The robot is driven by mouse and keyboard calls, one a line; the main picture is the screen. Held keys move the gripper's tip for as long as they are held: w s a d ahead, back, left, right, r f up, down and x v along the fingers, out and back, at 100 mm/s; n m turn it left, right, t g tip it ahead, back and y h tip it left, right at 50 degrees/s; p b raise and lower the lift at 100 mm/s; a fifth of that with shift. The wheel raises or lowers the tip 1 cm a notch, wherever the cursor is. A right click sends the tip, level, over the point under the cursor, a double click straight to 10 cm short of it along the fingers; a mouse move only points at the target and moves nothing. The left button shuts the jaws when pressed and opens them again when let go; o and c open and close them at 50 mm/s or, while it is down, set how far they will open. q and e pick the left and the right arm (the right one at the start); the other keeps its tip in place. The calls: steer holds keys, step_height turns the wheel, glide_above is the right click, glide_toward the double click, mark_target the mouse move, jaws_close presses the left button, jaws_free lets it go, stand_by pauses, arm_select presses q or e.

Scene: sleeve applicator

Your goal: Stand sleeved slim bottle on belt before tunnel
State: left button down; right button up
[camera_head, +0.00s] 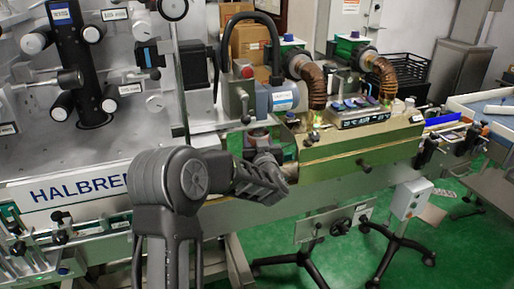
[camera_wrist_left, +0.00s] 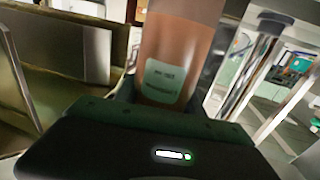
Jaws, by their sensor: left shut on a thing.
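A brown, slim cylindrical bottle (camera_wrist_left: 185,35) with a pale green label stands out beyond the jaws in the left wrist view. My left gripper (camera_head: 268,180) is shut on it. Its top is cut off by the picture edge and its lower end is hidden behind the gripper. In the head view the gripper is at the left end of the olive-gold tunnel (camera_head: 350,150), and I cannot make out the bottle clearly there. The belt in front of the tunnel mouth is hidden behind my arm and gripper. My right gripper is not in view.
Two copper hoses (camera_head: 312,85) rise from the tunnel top beside a control display (camera_head: 362,119). A grey machine head (camera_head: 280,98) stands just behind the gripper. A white machine panel (camera_head: 80,188) lies left, and a guide rail (camera_head: 100,228) runs along its lower front.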

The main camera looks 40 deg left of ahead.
arm_select(q)
step_height(320, 180, down, 3)
steer(key=shift+f, duration=0.15)
stand_by(0.3)
steer(key=shift+f, duration=0.15)
steer(key=c, duration=0.7)
jaws_free()
